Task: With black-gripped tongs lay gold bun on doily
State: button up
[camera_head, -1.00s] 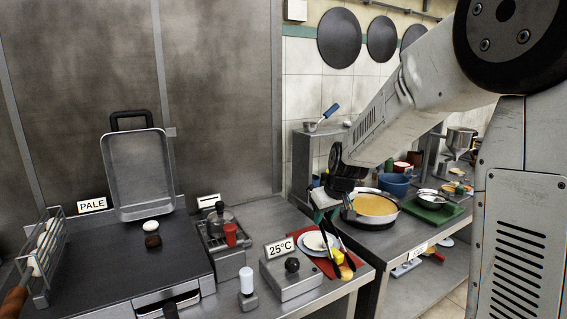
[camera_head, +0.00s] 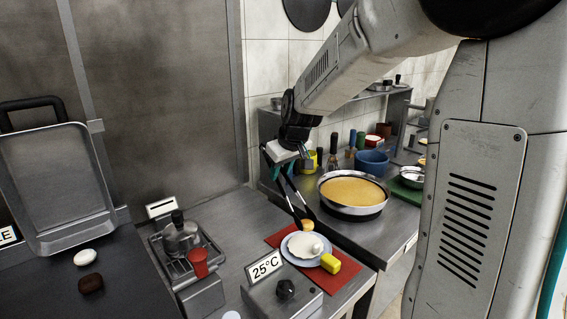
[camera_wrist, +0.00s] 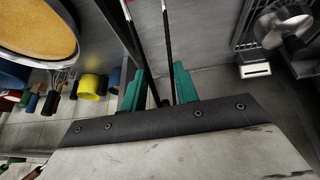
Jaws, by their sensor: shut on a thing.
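My gripper (camera_head: 289,163), with teal fingers, is shut on the black-gripped tongs (camera_head: 291,194). The fingers also show in the wrist view (camera_wrist: 157,84), with the tongs' two long dark arms (camera_wrist: 167,45) running out of frame at the top. In the head view the tongs slant down to the gold bun (camera_head: 307,225), which shows at their tips by the plate's far edge. Whether the bun is clamped or clear of the surface is hard to tell. The white doily (camera_head: 292,247) lies on a pale plate (camera_head: 290,261). A small white lump (camera_head: 317,246) sits at its right.
The plate stands on a red mat (camera_head: 281,236), with a yellow block (camera_head: 330,263) at its front right. A 25°C box (camera_head: 284,291) stands in front. A large pan (camera_head: 353,211) is right of the tongs. A small pot (camera_head: 181,236) and red cup (camera_head: 198,262) stand left.

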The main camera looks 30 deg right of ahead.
jog(key=shift+a+f, duration=0.2)
jog(key=shift+f, duration=2.55)
jog(key=shift+o, duration=1.2)
jog(key=shift+c, duration=0.7)
jog(key=shift+o, duration=1.3)
jog(key=shift+r, duration=2.75)
